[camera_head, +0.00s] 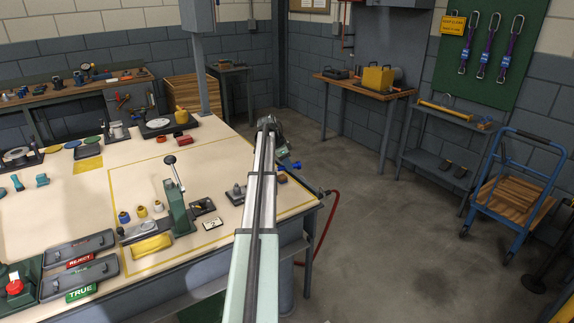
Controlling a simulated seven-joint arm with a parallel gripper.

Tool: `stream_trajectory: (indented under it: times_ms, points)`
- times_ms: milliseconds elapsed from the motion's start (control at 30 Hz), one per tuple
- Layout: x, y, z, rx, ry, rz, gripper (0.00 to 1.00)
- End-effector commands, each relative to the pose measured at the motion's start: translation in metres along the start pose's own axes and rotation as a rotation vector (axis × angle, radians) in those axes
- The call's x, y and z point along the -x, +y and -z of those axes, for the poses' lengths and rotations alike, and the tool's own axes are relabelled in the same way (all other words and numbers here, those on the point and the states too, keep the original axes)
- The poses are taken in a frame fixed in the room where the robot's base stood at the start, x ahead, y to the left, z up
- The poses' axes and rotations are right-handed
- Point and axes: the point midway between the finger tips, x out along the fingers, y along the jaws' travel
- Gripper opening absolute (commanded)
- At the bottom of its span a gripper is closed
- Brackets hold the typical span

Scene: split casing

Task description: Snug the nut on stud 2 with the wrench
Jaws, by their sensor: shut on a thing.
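My arm (262,200) rises from the bottom middle of the head view and reaches over the right part of the workbench. Its far end bends down behind the link, and no gripper fingers show, so my gripper and anything in it are hidden. A small grey metal fixture (236,192) sits just left of the arm, partly covered by it. I cannot make out stud 2, its nut or the wrench. A blue part (291,166) shows just right of the arm near the bench edge; I cannot tell what it belongs to.
A green lever press (178,208) stands left of the arm, with a yellow block (152,246) in front. REJECT (80,247) and TRUE (80,278) trays lie front left. A red hose (331,215) hangs off the bench's right edge. The bench's middle is mostly clear.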

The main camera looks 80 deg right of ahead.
Motion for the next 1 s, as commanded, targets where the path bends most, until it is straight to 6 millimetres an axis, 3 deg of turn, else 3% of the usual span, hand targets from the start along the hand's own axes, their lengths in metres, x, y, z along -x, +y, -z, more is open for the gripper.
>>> stream_trajectory:
  times_ms: [1000]
  points:
    - [-0.019,0.0,-0.008,0.0,0.0,0.0,0.0]
